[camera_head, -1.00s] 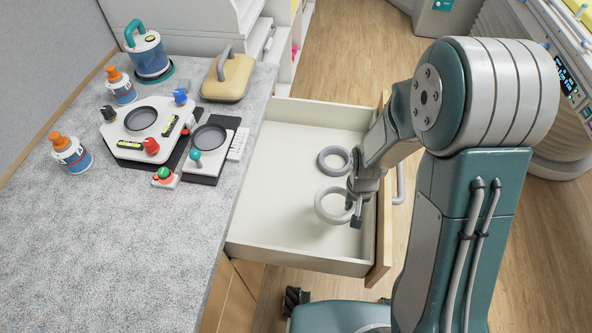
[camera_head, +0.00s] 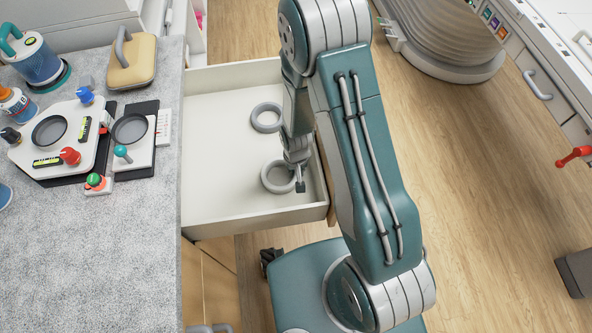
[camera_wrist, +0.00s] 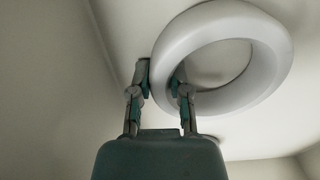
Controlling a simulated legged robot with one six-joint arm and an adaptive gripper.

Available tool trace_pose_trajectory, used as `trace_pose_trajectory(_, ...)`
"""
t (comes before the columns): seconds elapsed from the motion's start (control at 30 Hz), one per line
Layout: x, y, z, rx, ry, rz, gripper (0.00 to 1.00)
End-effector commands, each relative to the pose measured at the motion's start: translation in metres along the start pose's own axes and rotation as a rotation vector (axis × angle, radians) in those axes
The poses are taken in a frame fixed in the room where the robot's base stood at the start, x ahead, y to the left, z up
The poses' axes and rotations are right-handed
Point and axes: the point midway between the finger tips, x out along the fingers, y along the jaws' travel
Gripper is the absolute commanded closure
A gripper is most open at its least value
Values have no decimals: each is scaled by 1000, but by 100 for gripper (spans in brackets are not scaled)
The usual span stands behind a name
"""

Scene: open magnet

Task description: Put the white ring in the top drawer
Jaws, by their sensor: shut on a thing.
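My gripper (camera_head: 298,178) is down inside the open drawer, shut on the rim of a pale grey-white ring (camera_head: 265,177). In the wrist view the fingers (camera_wrist: 161,82) pinch the near left part of the ring (camera_wrist: 270,80), which looks tilted. Its shadow shows on the pale surface; whether it touches the drawer floor I cannot tell. The drawer (camera_head: 213,150) is pulled out beside the counter, and its front panel is partly hidden by my arm. A second, grey ring (camera_head: 255,118) lies flat farther back in the drawer.
The grey counter (camera_head: 110,260) stands at left with a control panel (camera_head: 50,130), a yellow-tan case (camera_head: 133,65), a blue canister (camera_head: 38,65) and an orange-capped bottle (camera_head: 18,105). The drawer's left half is clear. Open wooden floor (camera_head: 470,180) lies to the right.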

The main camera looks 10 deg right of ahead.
Motion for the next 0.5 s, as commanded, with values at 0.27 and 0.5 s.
trace_pose_trajectory(0.27, 1, 0, 0, 0, 1, 0, 100)
trace_pose_trajectory(0.5, 1, 0, 0, 0, 1, 0, 42)
